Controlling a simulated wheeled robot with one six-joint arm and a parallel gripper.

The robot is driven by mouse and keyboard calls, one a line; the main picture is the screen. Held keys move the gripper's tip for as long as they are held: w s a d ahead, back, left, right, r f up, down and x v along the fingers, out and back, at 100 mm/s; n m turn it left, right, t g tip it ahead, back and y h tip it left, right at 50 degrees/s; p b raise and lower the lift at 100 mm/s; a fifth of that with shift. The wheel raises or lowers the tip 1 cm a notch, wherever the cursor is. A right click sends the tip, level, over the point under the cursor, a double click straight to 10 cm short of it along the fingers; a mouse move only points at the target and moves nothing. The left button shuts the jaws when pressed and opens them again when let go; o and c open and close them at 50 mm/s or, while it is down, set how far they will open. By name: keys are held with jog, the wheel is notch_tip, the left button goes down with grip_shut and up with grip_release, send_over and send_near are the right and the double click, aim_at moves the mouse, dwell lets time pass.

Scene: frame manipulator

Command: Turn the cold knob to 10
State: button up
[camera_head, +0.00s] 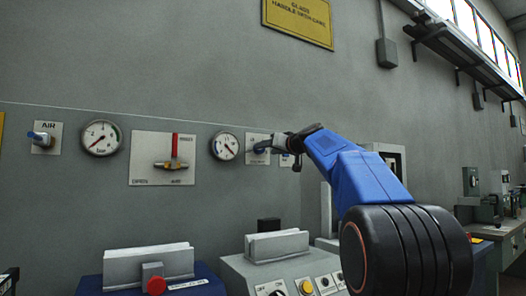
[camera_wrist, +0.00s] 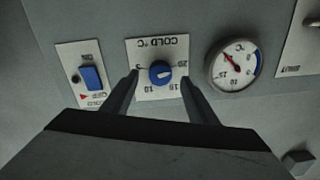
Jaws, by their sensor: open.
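The cold knob (camera_wrist: 161,70) is a round blue dial on a white plate (camera_wrist: 157,45) marked COLD °C, which appears upside down in the wrist view. Numbers 10, 15 and 20 are readable around it. A pale pointer mark on the knob faces right, roughly between 15 and 20. My gripper (camera_wrist: 160,78) is open, with one dark finger on each side of the knob. I cannot tell whether either finger touches it. In the head view my gripper (camera_head: 268,146) is at the wall plate and mostly covers the knob.
A round temperature gauge (camera_wrist: 234,67) is right of the knob in the wrist view. A blue on/off switch (camera_wrist: 92,78) is to its left. In the head view, a bar gauge (camera_head: 101,138), a red-handled valve (camera_head: 174,160) and an AIR knob (camera_head: 41,138) line the wall. Machines stand below.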

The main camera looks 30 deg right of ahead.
aim_at(261, 150)
jog(key=shift+w+a, duration=0.2)
jog(key=shift+w, duration=1.9)
jog(key=c, duration=1.1)
